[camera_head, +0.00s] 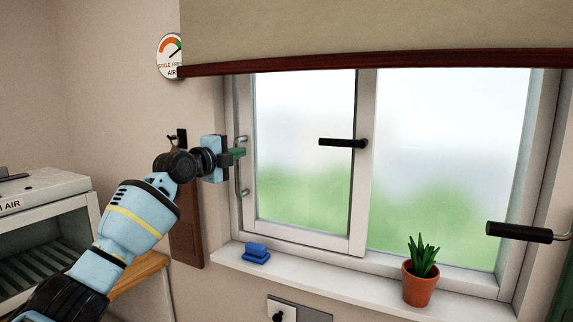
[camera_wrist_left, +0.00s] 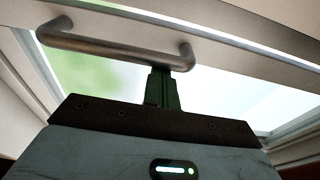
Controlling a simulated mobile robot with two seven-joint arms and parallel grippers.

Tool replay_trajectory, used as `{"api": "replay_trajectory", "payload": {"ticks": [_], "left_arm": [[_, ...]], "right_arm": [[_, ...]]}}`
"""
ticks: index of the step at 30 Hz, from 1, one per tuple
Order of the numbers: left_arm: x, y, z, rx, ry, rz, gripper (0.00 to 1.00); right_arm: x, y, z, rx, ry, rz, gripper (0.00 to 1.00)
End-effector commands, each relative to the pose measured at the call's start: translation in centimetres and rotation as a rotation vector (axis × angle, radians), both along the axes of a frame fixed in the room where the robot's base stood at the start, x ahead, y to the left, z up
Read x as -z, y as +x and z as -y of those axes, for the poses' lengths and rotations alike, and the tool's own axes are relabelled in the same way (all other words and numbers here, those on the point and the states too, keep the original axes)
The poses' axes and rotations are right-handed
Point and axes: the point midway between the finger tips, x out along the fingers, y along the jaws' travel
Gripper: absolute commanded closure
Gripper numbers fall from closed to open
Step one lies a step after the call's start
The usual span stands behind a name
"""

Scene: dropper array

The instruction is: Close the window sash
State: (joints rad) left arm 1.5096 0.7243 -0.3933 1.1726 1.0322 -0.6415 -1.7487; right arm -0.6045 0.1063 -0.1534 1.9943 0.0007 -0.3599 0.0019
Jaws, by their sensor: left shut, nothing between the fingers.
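The window sash (camera_head: 362,190) is the left, white-framed pane of the window, with frosted glass. A silver bar handle (camera_head: 239,182) stands upright on its left side; it also shows in the left wrist view (camera_wrist_left: 110,46). A black lever handle (camera_head: 343,143) sticks out level from the sash's right stile. My left gripper (camera_head: 238,153) is shut and empty, its dark green fingers at the bar handle. In the left wrist view its fingertips (camera_wrist_left: 161,72) overlap the bar near one end; I cannot tell whether they touch. My right gripper is out of view.
A blue sponge-like block (camera_head: 256,252) and a potted plant (camera_head: 420,285) stand on the sill (camera_head: 340,288). A blind (camera_head: 380,30) hangs above. Another black handle (camera_head: 519,232) juts out at the right. A white glass-fronted appliance (camera_head: 45,197) stands at the left. A dial (camera_head: 169,56) hangs above.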

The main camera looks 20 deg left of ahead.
Motion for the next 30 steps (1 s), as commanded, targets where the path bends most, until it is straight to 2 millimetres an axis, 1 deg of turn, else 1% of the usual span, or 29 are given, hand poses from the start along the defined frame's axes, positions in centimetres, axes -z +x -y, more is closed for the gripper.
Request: {"api": "replay_trajectory", "payload": {"ticks": [1,5,13,17,22,23,26,30], "left_arm": [[0.4,0.1,-0.7,-0.005,0.001,-0.005,1.00],[0.3,0.1,-1.3,-0.004,0.001,-0.004,1.00],[0.0,0.0,-1.0,-0.001,0.001,-0.002,1.00],[-0.3,0.1,0.0,-0.001,0.002,0.000,1.00],[-0.7,0.2,2.3,-0.002,0.002,0.005,1.00],[-0.4,-0.3,1.7,-0.008,0.004,0.005,1.00],[0.1,-1.5,1.5,-0.007,0.004,-0.001,1.00],[0.3,-3.4,1.2,-0.007,0.005,-0.003,1.00]], "right_arm": [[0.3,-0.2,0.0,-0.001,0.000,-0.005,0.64],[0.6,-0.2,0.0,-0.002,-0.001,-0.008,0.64],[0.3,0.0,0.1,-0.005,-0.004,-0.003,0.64],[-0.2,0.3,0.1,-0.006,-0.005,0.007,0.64],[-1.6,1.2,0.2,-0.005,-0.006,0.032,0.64],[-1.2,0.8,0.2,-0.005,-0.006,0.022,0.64],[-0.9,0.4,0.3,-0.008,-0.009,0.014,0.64],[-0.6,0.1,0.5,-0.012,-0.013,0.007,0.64]]}}
